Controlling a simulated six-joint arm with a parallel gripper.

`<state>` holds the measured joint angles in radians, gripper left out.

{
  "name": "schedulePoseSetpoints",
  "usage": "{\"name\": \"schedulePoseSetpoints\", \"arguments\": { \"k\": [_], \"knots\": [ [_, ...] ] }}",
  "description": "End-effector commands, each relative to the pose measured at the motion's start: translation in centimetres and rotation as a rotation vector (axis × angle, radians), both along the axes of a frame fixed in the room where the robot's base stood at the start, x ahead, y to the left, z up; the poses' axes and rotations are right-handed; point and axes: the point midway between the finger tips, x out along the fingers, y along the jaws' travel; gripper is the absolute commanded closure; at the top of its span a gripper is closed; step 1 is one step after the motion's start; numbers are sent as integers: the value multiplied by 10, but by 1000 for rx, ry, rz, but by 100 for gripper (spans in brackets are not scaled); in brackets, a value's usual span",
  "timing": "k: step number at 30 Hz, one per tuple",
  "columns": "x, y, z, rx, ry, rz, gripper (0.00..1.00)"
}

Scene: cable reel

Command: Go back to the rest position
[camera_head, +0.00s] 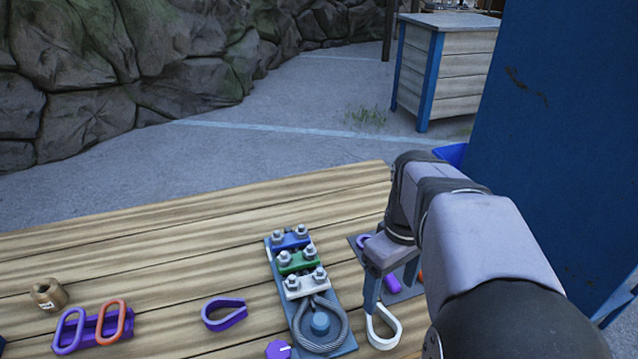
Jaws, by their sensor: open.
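My gripper (378,291) points down at the right part of the wooden table (170,240). It hangs just above or behind a white teardrop-shaped loop (383,328), and I cannot tell if they touch. The gripper is open, with its fingers partly overlapping in this view. My arm reaches in from the lower right and hides part of the table.
A purple teardrop loop (224,314) lies left of the plate. A purple holder (97,331) with purple and orange links and a brown spool (48,295) are further left. The table's back left is clear.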

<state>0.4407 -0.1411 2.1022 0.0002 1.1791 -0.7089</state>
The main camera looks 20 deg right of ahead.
Motion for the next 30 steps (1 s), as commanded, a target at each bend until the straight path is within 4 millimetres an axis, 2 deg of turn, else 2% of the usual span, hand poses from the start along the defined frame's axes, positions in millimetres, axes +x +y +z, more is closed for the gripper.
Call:
{"name": "schedulePoseSetpoints", "arguments": {
  "k": [4, 7, 12, 15, 20, 30],
  "knots": [
    [1, 23, -12, 3, 6, -31, 30],
    [-2, 50, -28, 2, 9, -78, 30],
    [-19, 94, -57, 0, 8, -172, 30],
    [-30, 110, -69, 0, 6, -218, 30],
    [-39, 122, -79, 0, 2, -258, 30],
    [-39, 122, -81, 0, 1, -265, 30]
  ]
}}
